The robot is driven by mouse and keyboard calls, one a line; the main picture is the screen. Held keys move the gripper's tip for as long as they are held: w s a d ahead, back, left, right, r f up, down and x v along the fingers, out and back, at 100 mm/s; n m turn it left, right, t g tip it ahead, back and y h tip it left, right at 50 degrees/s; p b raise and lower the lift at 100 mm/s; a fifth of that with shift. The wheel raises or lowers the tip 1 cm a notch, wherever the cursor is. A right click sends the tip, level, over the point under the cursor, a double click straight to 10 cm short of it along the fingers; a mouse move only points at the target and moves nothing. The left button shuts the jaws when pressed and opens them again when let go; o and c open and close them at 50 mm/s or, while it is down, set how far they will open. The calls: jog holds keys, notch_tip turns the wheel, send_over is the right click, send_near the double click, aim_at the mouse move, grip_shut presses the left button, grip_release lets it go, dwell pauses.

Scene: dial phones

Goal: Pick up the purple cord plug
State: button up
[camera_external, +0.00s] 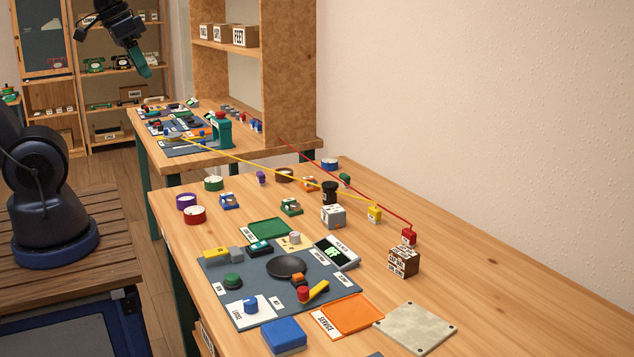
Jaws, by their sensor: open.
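A small purple plug (261,178) stands on the near wooden table, toward its far end. It looks like a smaller version of the yellow and red plugs, and I see no cord on it. My gripper (145,72) hangs high at the upper left, pointing down, with teal fingers. It is open, with nothing visible in it, and far from the purple plug. The gap between its fingers is hard to make out from this side.
A purple ring-shaped holder (186,201) and a red one (194,215) stand left of the plug. Yellow (374,214) and red (409,237) plugs have taut cords running to the far table. A dark mat (225,305) with several parts lies nearer.

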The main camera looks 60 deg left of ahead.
jog(key=w+a+f+n+g+h, duration=0.1)
jog(key=w+a+n, duration=0.1)
jog(key=w, duration=0.4)
jog(key=w+a+n+g, duration=0.1)
jog(key=w+a+n, duration=0.1)
jog(key=w, duration=0.5)
jog(key=n+g+h, duration=0.3)
jog(key=n+h, duration=0.1)
jog(key=n, duration=0.8)
send_over(261, 172)
jog(key=w+a, duration=0.1)
jog(key=a, duration=0.2)
notch_tip(261, 172, down, 28)
jog(key=x, duration=0.5)
jog(key=shift+a+f, duration=0.2)
jog(key=shift+a, duration=0.05)
jog(key=shift+y, duration=0.3)
jog(key=shift+s+x, duration=0.2)
jog(key=shift+x, duration=1.1)
jog(key=shift+s+x, duration=0.2)
jog(key=shift+x, duration=1.15)
jog(key=shift+a, duration=0.15)
grip_shut()
